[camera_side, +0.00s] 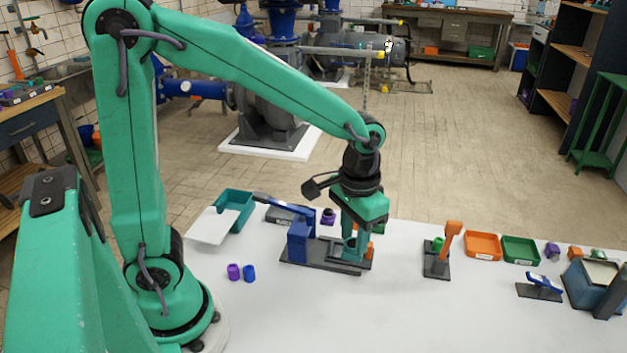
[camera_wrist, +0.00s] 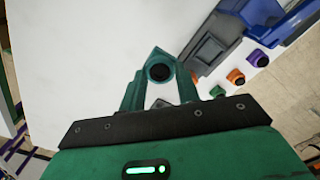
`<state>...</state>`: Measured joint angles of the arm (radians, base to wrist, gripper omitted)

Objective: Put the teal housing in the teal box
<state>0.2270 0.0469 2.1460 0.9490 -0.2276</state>
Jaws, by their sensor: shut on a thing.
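My gripper (camera_wrist: 160,90) is shut on the teal housing (camera_wrist: 160,66), a pointed block with a dark round hole, which sits between the teal fingers in the wrist view. In the side view my gripper (camera_side: 355,252) points down over the right end of the dark base plate of the blue lever fixture. The housing is hard to make out there, and I cannot tell whether it touches the plate. The teal box (camera_side: 235,203) stands open at the table's back left, well left of my gripper. A white flat panel (camera_side: 212,226) lies in front of it.
The blue lever fixture (camera_side: 298,243) stands just left of my gripper. Purple (camera_side: 233,271) and blue (camera_side: 249,273) cylinders stand front left. A green-and-orange fixture (camera_side: 440,255), orange tray (camera_side: 483,245) and green tray (camera_side: 520,250) are right. The table's front middle is clear.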

